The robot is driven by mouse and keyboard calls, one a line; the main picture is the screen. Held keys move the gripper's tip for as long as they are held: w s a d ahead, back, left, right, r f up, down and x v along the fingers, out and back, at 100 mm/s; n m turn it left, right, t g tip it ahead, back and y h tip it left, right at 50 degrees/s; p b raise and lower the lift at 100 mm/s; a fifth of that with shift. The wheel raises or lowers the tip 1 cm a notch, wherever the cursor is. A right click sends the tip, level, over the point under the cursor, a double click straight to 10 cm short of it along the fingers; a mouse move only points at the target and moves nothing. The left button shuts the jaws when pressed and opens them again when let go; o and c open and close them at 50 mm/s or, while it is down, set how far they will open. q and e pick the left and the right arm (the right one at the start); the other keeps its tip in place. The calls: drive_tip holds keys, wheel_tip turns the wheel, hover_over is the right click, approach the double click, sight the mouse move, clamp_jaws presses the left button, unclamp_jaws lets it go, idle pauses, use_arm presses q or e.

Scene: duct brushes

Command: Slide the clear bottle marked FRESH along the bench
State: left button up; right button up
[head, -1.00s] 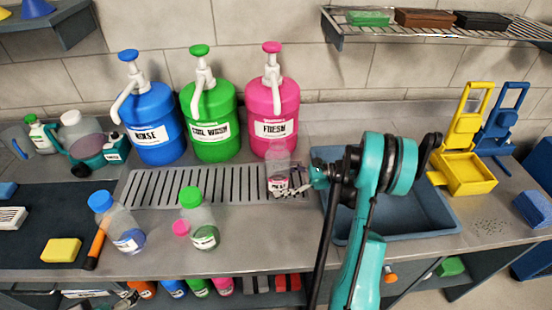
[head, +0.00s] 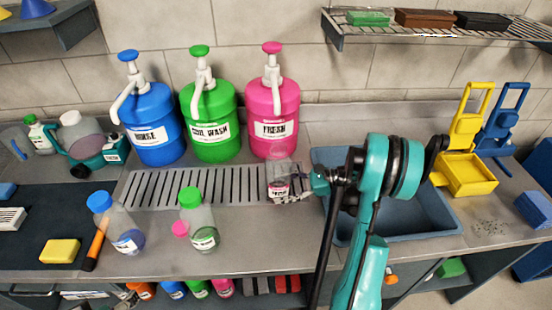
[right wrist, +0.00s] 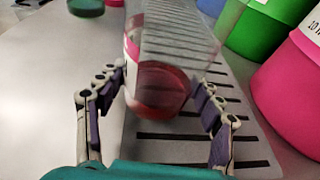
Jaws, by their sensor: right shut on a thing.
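The clear bottle marked FRESH (head: 279,172) has no cap and holds a little pink liquid. It stands upright at the right end of the slotted drain grate, in front of the pink FRESH pump jug (head: 272,106). My right gripper (head: 292,194) reaches it from the right and is shut on its lower part. In the right wrist view the bottle (right wrist: 160,85) sits between the two fingers (right wrist: 158,100), pink liquid at its base. My left gripper is not in view.
A blue-capped bottle (head: 122,230), a green-capped bottle (head: 199,225) and a loose pink cap (head: 180,229) stand at the front left. The blue sink (head: 405,215) is to the right. The bench front between the green-capped bottle and sink is clear.

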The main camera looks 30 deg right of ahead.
sight(287, 237)
drive_tip(key=shift+s+a+b, duration=0.2)
drive_tip(key=shift+s+a, duration=0.25)
drive_tip(key=shift+s, duration=0.35)
drive_tip(key=shift+s+a+b, duration=0.15)
drive_tip(key=shift+s+a, duration=0.25)
drive_tip(key=shift+s, duration=0.4)
drive_tip(key=shift+s+a+b, duration=0.2)
drive_tip(key=shift+s+a, duration=0.25)
drive_tip(key=shift+s, duration=0.35)
drive_tip(key=shift+s+a+b, duration=0.2)
drive_tip(key=shift+s+a, duration=0.25)
drive_tip(key=shift+s, duration=0.35)
drive_tip(key=shift+s+a+b, duration=0.15)
drive_tip(key=shift+s+a, duration=0.3)
drive_tip(key=shift+s, duration=0.35)
drive_tip(key=shift+s+a+b, duration=0.2)
drive_tip(key=shift+s+a, duration=0.25)
drive_tip(key=shift+s, duration=0.35)
drive_tip(key=shift+s, duration=0.15)
drive_tip(key=shift+s+a+b, duration=0.25)
drive_tip(key=shift+s+a, duration=0.3)
drive_tip(key=shift+s, duration=0.4)
drive_tip(key=shift+s+a+b, duration=0.25)
drive_tip(key=shift+s+a, duration=0.25)
drive_tip(key=shift+s, duration=0.4)
drive_tip(key=o, duration=1.1)
drive_tip(key=shift+c, duration=0.2)
